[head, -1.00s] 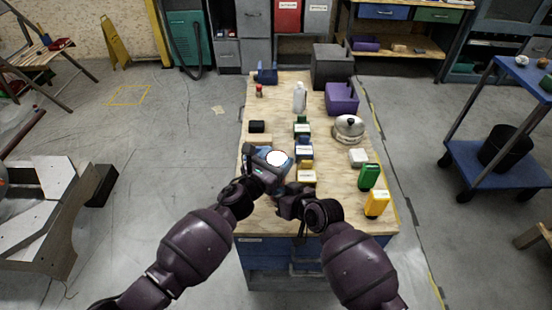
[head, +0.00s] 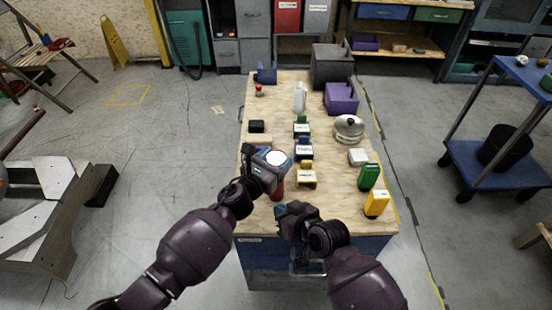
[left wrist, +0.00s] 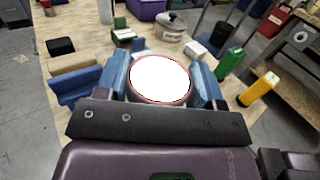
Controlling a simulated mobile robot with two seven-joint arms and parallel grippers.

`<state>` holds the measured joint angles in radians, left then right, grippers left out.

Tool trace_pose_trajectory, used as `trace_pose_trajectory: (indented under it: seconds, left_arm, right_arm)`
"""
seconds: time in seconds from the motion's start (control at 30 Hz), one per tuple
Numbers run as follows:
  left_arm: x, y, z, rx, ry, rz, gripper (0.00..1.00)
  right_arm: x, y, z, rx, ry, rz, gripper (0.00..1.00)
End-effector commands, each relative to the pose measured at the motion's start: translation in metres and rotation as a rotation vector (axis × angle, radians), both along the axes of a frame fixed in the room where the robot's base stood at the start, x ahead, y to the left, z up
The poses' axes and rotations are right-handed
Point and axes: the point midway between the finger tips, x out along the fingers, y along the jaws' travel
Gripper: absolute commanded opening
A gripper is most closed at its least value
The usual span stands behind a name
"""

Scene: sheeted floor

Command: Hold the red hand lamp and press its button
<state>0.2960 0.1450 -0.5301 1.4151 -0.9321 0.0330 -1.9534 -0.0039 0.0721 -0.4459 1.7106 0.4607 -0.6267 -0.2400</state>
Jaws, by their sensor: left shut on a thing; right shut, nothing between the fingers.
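The red hand lamp (head: 278,190) stands in my left gripper (head: 268,162) above the near part of the wooden workbench. Its round white face (head: 276,157) has a thin red rim and points up; its red body shows below the gripper. In the left wrist view the lamp's face (left wrist: 160,80) sits between the two blue fingers, which are shut on it. The face is bright white. The button is not visible. My right gripper (head: 283,211) is shut and empty, lower and to the right of the lamp, apart from it.
Bare wood lies at the near right. A blue cart (head: 490,165) stands at right.

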Motion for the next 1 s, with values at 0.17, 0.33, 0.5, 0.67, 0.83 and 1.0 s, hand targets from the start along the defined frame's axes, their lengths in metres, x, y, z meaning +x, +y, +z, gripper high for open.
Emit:
trace_pose_trajectory:
  seconds: [0.17, 0.33, 0.5, 0.67, 0.83, 1.0]
  left_arm:
    - [0.0001, 0.0003, -0.0003, 0.001, 0.0, 0.001, 0.34]
    - [0.0001, 0.0003, -0.0003, 0.001, 0.0, 0.001, 0.34]
    - [0.0001, 0.0002, 0.0002, 0.001, -0.001, 0.0, 0.67]
    - [0.0002, 0.0001, 0.0002, 0.001, -0.001, 0.0, 0.91]
    - [0.0001, 0.0001, 0.0002, 0.0, 0.0, 0.0, 0.92]
    - [-0.0019, 0.002, -0.0006, 0.001, 0.0, 0.001, 0.92]
  right_arm:
    - [-0.0068, -0.0002, 0.0002, 0.0, 0.0, 0.0, 0.0]
    - [-0.0068, -0.0002, 0.0002, 0.0, 0.0, 0.0, 0.0]
    - [-0.0067, -0.0003, 0.0002, 0.0, 0.0, 0.0, 0.0]
    - [-0.0066, -0.0003, 0.0002, 0.0, 0.0, 0.0, 0.0]
    - [-0.0065, -0.0003, 0.0002, 0.0, 0.0, 0.0, 0.0]
    - [-0.0065, -0.0003, 0.0002, 0.0, 0.0, 0.0, 0.0]
